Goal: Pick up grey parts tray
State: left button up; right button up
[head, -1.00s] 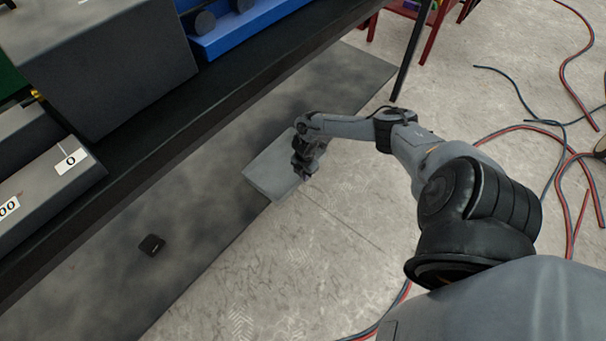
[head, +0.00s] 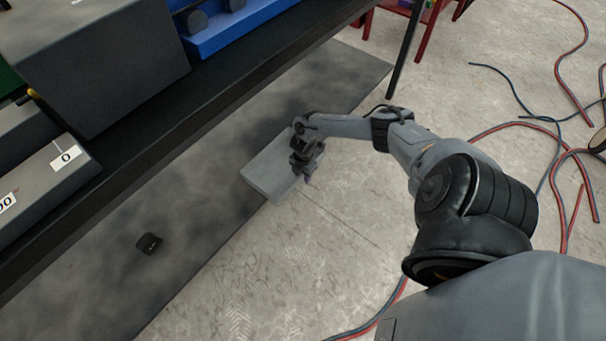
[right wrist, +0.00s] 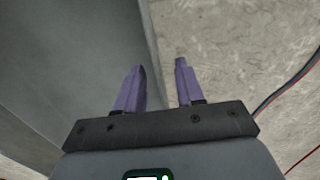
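The grey parts tray (head: 262,174) lies low by the edge of the dark mat, partly over the pale floor. Its near right side looks slightly raised. My right gripper (head: 305,174) is at that side and hides part of it. In the right wrist view, the purple fingers of my right gripper (right wrist: 160,75) stand apart, one on each side of the tray's edge, with the tray (right wrist: 80,60) filling the left. My left gripper is out of view.
A dark bench edge (head: 190,119) with grey boxes and a blue tray (head: 232,28) overhangs the mat (head: 180,205). A small black object (head: 148,243) lies on the mat. Red and blue hoses (head: 560,150) cross the floor at right.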

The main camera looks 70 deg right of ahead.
jog(key=shift+r, duration=0.1)
jog(key=shift+r+p, duration=0.3)
notch_tip(320, 180, up, 10)
jog(key=p, duration=0.6)
jog(key=shift+p, duration=0.35)
jog(key=shift+c, duration=0.4)
notch_tip(320, 180, down, 11)
jog(key=b, duration=1.1)
jog(key=shift+r+b, duration=0.2)
jog(key=shift+b, duration=0.15)
